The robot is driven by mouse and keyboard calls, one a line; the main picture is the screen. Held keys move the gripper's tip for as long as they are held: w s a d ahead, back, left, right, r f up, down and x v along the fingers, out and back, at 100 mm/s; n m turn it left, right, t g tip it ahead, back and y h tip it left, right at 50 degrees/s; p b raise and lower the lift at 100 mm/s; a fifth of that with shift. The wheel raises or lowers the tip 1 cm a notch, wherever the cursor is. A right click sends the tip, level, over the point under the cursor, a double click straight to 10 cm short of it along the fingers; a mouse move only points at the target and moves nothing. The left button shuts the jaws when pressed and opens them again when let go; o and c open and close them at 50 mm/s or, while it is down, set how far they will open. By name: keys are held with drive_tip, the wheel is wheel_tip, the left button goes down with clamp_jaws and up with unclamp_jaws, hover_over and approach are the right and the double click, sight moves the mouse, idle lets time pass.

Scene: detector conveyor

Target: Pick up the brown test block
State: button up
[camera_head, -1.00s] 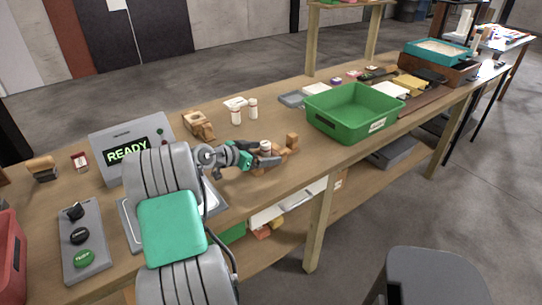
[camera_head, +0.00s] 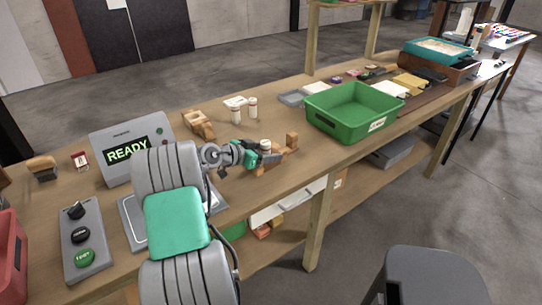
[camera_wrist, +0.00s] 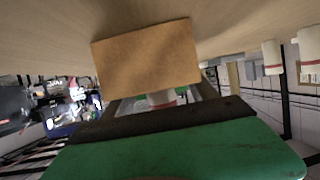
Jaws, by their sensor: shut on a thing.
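The brown test block (camera_wrist: 147,57) fills the upper middle of the wrist view as a plain brown face, just beyond the dark edge of my gripper's green part. In the head view my gripper (camera_head: 266,158) is low over the bench, between the display box and the green bin, and is shut on the block. There the block is mostly hidden by the fingers and cannot be made out clearly.
A green bin (camera_head: 323,126) stands to the right of my gripper. Two white bottles (camera_head: 237,116) and a wooden item (camera_head: 198,123) stand behind it. The READY display box (camera_head: 105,135) and a button panel (camera_head: 83,245) are at left. Bare bench lies in front of the bin.

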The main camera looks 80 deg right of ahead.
drive_tip(key=c, duration=0.5)
drive_tip(key=shift+c, duration=0.3)
drive_tip(key=shift+r, duration=0.15)
